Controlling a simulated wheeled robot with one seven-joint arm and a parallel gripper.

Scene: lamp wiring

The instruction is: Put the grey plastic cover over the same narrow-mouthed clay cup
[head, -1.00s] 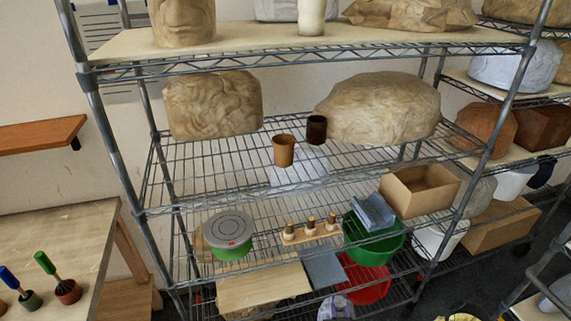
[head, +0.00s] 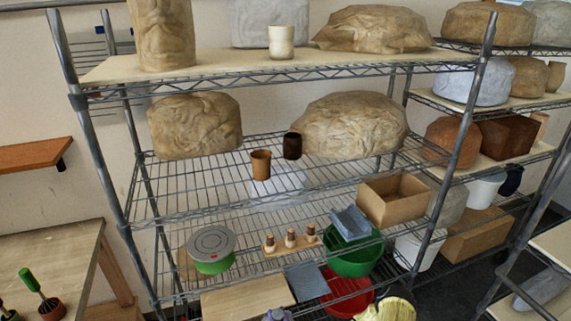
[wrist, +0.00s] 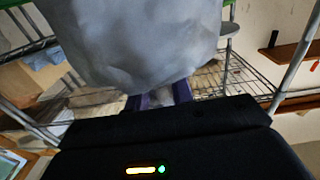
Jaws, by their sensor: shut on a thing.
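A large pale grey, wrinkled thing, which I take for the grey plastic cover (wrist: 130,45), fills the upper middle of the wrist view. My gripper (wrist: 158,97) is shut on it; the fingertips show just below its lower edge. In the head view an orange-brown cup (head: 261,165) and a dark brown cup (head: 292,146) stand side by side on the middle wire shelf. A cream cup (head: 281,42) stands on the top board. I cannot tell which cup is narrow-mouthed.
Below are a green round tin (head: 212,262), a cardboard box (head: 395,205) and a green basin (head: 357,263). Shelf posts (head: 465,125) frame the rack. The wire shelf before the cups is clear.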

